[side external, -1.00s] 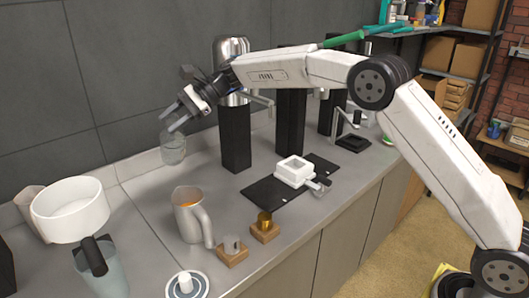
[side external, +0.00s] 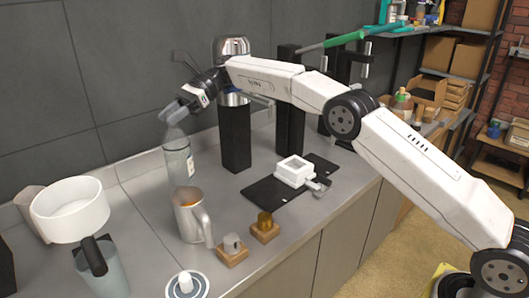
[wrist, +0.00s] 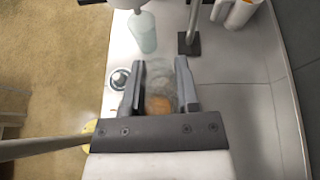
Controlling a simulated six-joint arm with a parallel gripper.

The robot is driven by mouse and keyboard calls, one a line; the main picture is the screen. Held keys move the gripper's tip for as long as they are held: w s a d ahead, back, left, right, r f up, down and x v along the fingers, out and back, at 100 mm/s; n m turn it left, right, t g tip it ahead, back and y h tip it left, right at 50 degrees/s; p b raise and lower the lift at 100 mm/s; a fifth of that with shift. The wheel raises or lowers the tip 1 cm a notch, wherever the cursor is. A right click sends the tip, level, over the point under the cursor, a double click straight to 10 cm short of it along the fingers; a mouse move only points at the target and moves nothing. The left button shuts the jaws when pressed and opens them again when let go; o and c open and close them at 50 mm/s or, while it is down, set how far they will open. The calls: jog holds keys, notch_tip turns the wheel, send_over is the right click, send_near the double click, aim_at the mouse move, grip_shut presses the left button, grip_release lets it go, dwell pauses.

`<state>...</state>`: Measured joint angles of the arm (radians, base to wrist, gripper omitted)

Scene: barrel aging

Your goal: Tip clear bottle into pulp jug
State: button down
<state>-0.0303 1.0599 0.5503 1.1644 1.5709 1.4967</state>
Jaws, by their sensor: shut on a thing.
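My gripper (side external: 172,112) is shut on the upper part of the clear bottle (side external: 178,160) in the side view. The bottle hangs nearly upright, neck up, behind and slightly left of the metal pulp jug (side external: 189,218). I cannot tell whether its base touches the counter.
A white bowl-like container (side external: 70,208) and a pale jug (side external: 102,270) stand left. A round white dial-like piece (side external: 187,285) is in front. Small wooden blocks (side external: 232,256) sit right of the jug. A black post (side external: 235,138) stands behind. Open counter lies near the wall.

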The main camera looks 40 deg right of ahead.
jog(key=shift+r, duration=0.2)
dwell(0.3)
jog(key=shift+r, duration=1.35)
